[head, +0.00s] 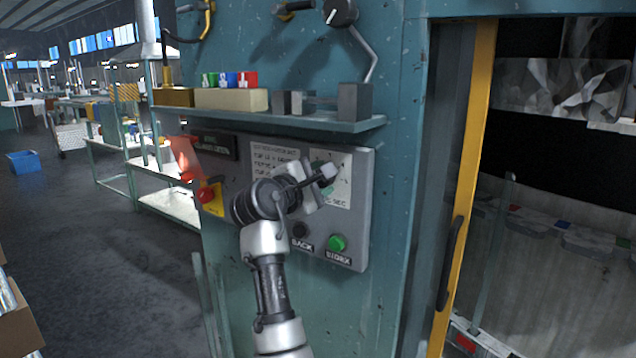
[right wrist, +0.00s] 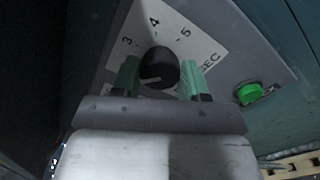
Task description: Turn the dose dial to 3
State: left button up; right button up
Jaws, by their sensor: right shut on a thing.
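The dose dial (right wrist: 160,68) is a black round knob on a white scale plate (right wrist: 205,45) in the right wrist view. The numbers 3, 4 and 5 show around its far side. A short pale line shows on the knob toward its lower left; which number it marks I cannot tell. My right gripper (right wrist: 160,80) has its two green fingers on either side of the knob, shut on it. In the head view the right gripper (head: 326,180) is in front of the scale plate (head: 342,195) and hides the dial. My left gripper is not in view.
The grey control panel (head: 362,170) carries a green button (head: 337,242), a black button (head: 299,231) and a red button (head: 207,195) on yellow. A shelf (head: 300,121) with blocks juts out above the panel. A yellow door edge (head: 465,170) stands to the right.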

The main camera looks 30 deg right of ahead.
jog(key=m+b, duration=0.3)
jog(key=m, duration=0.5)
jog(key=shift+m+b, duration=0.3)
jog(key=shift+r, duration=0.1)
dwell(0.4)
jog(key=o, duration=0.9)
jog(key=shift+d, duration=0.1)
